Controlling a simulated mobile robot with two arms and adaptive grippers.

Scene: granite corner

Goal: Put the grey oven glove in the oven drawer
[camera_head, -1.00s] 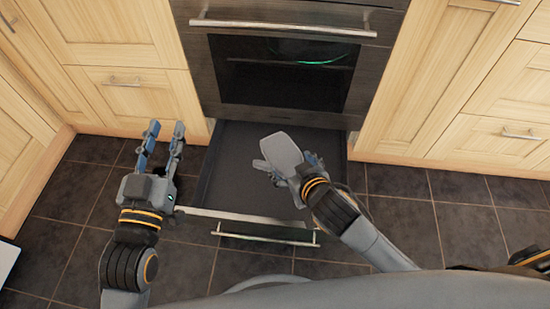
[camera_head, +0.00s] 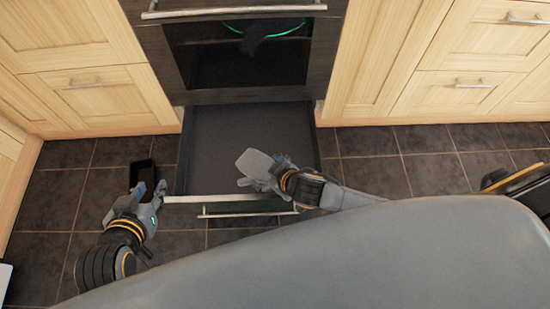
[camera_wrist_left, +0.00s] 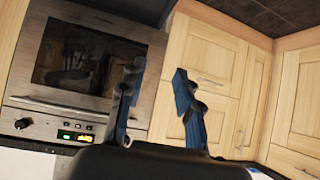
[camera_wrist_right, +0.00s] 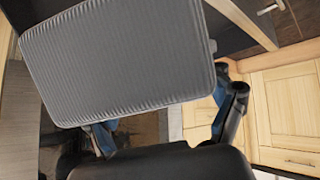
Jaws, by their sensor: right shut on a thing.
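The grey oven glove (camera_head: 254,163) is in my right gripper (camera_head: 262,176), above the front part of the oven drawer. In the right wrist view the ribbed glove (camera_wrist_right: 125,55) fills the upper left, and the fingertips are partly hidden behind it. The oven drawer (camera_head: 235,125) is pulled open below the oven; its dark inside looks empty. My left gripper (camera_head: 150,192) is by the left end of the drawer's front edge; I cannot tell whether it touches. In the left wrist view its fingers (camera_wrist_left: 157,95) are apart with nothing between them.
The oven (camera_head: 245,55) stands above the drawer, its door shut. Wooden cupboards (camera_head: 440,70) flank it. A small black rectangular thing (camera_head: 141,172) shows behind my left gripper; I cannot tell what it is. Dark tiled floor (camera_head: 400,175) is clear to the right.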

